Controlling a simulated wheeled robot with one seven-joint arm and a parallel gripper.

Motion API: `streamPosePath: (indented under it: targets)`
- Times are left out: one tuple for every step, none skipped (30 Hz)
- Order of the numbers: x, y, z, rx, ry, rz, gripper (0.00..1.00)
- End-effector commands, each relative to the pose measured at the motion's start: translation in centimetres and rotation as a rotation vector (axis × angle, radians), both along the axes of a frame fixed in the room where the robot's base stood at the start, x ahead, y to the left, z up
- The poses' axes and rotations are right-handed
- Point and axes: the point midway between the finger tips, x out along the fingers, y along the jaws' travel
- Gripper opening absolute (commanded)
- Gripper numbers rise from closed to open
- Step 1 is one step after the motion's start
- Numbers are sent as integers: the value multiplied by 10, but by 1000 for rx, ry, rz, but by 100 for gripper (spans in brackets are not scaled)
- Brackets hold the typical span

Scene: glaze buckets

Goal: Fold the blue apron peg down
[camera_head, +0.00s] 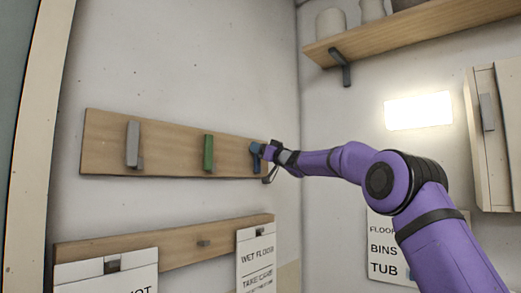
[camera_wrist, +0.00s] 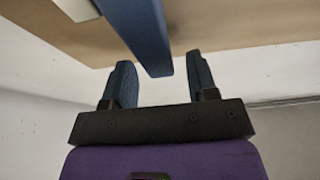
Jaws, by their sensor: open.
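The blue apron peg (camera_head: 255,150) is at the right end of the upper wooden board (camera_head: 170,129) on the wall, partly hidden by my gripper. In the wrist view the blue peg (camera_wrist: 143,32) comes in from the top as a long bar, its end close to the space between my fingers. My gripper (camera_head: 264,152) is at the peg; in the wrist view its two blue-padded fingers (camera_wrist: 161,76) are apart, one on each side below the peg's end. Nothing is held between them. I cannot tell whether a finger touches the peg.
A grey peg (camera_head: 132,144) and a green peg (camera_head: 208,152) are on the same board to the left. A lower board (camera_head: 180,243) carries hanging signs. A shelf with pots (camera_head: 420,28) is at the upper right, and a wall cabinet (camera_head: 492,130) at the right.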

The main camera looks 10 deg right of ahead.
Motion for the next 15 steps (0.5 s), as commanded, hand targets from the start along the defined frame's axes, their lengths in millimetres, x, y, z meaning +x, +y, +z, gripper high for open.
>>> streamPosePath:
  targets:
    - [1, 0, 0, 0, 0, 0, 53]
    - [1, 0, 0, 0, 0, -1, 53]
    - [1, 0, 0, 0, 0, -1, 53]
    - [1, 0, 0, 0, 0, -1, 53]
    - [1, 0, 0, 0, 0, -1, 53]
    - [1, 0, 0, 0, 0, -1, 53]
    - [1, 0, 0, 0, 0, -1, 53]
    - [1, 0, 0, 0, 0, -1, 53]
    - [1, 0, 0, 0, 0, -1, 46]
    - [1, 0, 0, 0, 0, -1, 39]
    - [1, 0, 0, 0, 0, -1, 32]
    - [1, 0, 0, 0, 0, -1, 23]
    - [1, 0, 0, 0, 0, -1, 16]
    - [1, 0, 0, 0, 0, -1, 10]
    - [1, 0, 0, 0, 0, -1, 0]
